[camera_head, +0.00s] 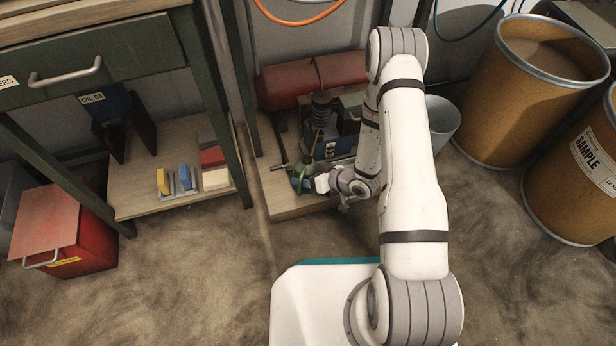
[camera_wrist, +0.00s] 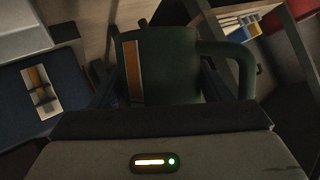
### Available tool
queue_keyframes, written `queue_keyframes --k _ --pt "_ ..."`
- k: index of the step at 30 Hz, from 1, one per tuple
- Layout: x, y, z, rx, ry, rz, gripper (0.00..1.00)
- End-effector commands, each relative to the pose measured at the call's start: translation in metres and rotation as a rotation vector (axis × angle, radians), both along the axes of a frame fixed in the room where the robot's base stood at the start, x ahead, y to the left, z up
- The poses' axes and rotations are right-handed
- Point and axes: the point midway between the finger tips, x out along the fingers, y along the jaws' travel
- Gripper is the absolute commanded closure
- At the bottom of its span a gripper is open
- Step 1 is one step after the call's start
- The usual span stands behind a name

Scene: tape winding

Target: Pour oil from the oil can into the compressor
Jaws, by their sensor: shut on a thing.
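The can's tilt and any flow of oil cannot be made out. A sight-gauge-like strip (camera_wrist: 40,90) shows on a blue surface at left.
A green workbench with a drawer (camera_head: 90,68) and a lower shelf (camera_head: 135,203) stands left; its leg (camera_head: 232,150) is close to the compressor. A red box (camera_head: 62,232) is at far left. A grey bin (camera_head: 443,122) and brown drums (camera_head: 545,85) stand right. The front floor is clear.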

Motion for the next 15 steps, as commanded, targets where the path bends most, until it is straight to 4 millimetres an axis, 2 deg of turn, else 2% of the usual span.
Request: queue_keyframes --k 15 --pt "0.0004 -0.0001 0.0043 -0.001 -0.007 0.0 0.6"
